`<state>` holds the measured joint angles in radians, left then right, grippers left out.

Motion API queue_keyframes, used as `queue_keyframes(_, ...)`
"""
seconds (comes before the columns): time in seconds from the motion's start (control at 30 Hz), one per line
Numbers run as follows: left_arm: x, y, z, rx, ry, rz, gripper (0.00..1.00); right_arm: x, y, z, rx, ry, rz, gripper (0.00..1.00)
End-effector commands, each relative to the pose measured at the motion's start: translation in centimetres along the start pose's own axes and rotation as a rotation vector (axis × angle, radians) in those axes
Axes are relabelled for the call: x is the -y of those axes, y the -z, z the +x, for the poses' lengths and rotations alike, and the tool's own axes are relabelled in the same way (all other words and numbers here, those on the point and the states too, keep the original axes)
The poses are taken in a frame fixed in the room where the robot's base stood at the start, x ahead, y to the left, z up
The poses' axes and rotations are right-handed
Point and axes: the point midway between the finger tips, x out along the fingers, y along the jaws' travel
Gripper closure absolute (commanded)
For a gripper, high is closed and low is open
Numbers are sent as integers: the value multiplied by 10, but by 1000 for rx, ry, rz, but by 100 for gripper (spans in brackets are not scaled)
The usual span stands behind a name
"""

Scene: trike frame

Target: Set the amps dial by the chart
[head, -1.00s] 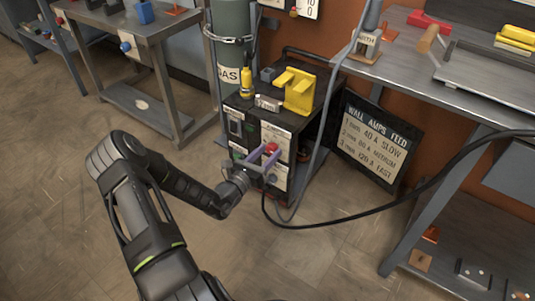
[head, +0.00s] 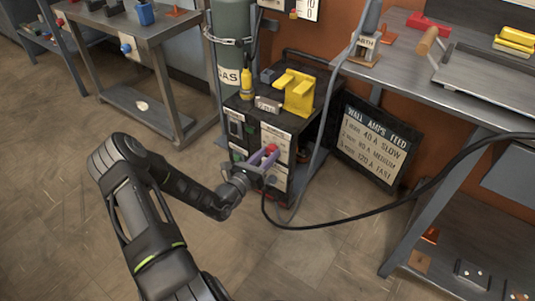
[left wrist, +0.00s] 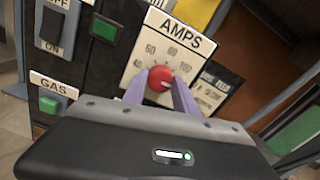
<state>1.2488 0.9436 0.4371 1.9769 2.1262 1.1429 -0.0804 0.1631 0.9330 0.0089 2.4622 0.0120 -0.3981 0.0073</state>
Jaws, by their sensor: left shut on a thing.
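The red amps dial (left wrist: 159,78) sits on a pale plate labelled AMPS (left wrist: 185,32) on the front of the welder; it also shows in the head view (head: 271,148). Numbers ring the dial, 60 to 100 among them; its pointer is not clear. My left gripper (left wrist: 160,86) is shut on the dial, one purple finger on each side. The chart (head: 372,143), a dark-framed board, leans right of the welder. It reads 1 mm 40 A slow, 2 mm 80 A medium, 3 mm 120 A fast. My right gripper is not in view.
The GAS button (left wrist: 50,104) and a dark switch (left wrist: 54,27) lie left of the dial. A yellow holder (head: 298,93) stands on the welder. A black cable (head: 400,200) crosses in front of the chart.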

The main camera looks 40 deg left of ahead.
Motion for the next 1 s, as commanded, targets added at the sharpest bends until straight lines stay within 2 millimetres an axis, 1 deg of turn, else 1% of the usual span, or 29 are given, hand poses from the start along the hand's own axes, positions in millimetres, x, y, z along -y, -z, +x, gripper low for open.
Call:
queue_keyframes(0.03, 1, -2, 0, -2, -1, -16, 100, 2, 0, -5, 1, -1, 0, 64)
queue_keyframes(0.17, 1, -2, -1, -3, -1, -78, 100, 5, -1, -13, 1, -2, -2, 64)
queue_keyframes(0.37, 2, -3, -1, -5, -2, -220, 100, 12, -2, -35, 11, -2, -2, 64)
queue_keyframes(0.7, 2, -2, -1, -4, -2, -535, 100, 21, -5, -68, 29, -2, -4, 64)
queue_keyframes(1.0, 2, -1, -1, -5, -3, -819, 100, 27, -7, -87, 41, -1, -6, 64)
